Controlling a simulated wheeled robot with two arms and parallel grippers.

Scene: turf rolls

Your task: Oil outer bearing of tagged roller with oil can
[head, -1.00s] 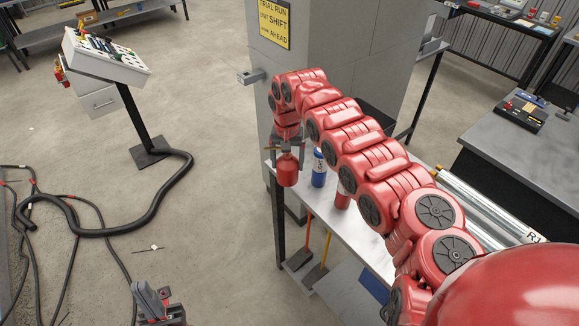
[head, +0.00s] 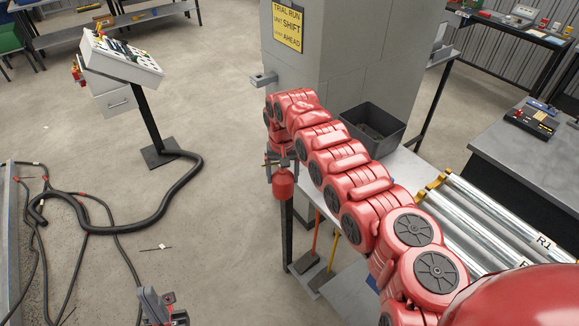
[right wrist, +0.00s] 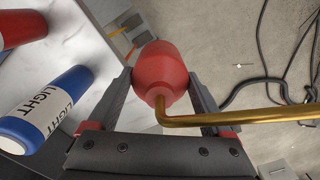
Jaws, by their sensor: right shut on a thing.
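My right gripper (head: 282,160) is shut on a red oil can (head: 283,185), held at the left edge of the bench. In the right wrist view the oil can (right wrist: 160,72) sits between the two fingers, and its bent brass spout (right wrist: 240,118) points right. Silver rollers (head: 485,213) lie side by side at the right, with yellow pieces at their far ends.
In the right wrist view a blue can labelled LIGHT (right wrist: 45,110) and a red can (right wrist: 20,28) stand on the bench. A dark bin (head: 372,128) is behind my right arm. A control stand (head: 122,58) and black hoses (head: 110,228) are at left.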

